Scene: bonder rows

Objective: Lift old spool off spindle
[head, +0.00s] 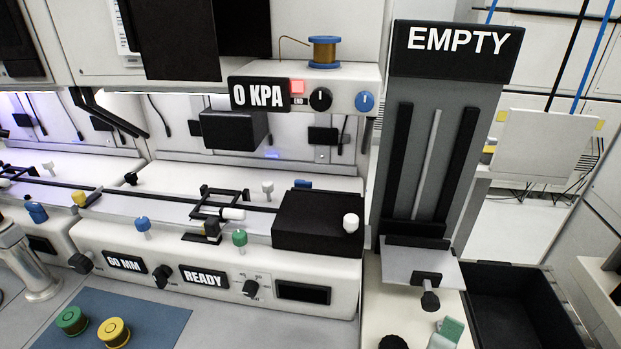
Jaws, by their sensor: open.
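A spool (323,50) with blue flanges and a gold-brown winding stands upright on top of the white unit (341,84) at the upper middle. A thin gold wire guide or wire (292,40) rises beside it on the left. The spindle is not clearly visible, being hidden by the spool. A green spool (72,320) and a yellow spool (114,332) stand on a blue mat (165,322) at the lower left. My gripper is not in view.
The white unit's front has a "0 KPA" display (259,94), a lit red button (297,86) and knobs. A tall grey magazine tower marked "EMPTY" (459,40) stands close on its right. A black bin (520,310) sits at the lower right.

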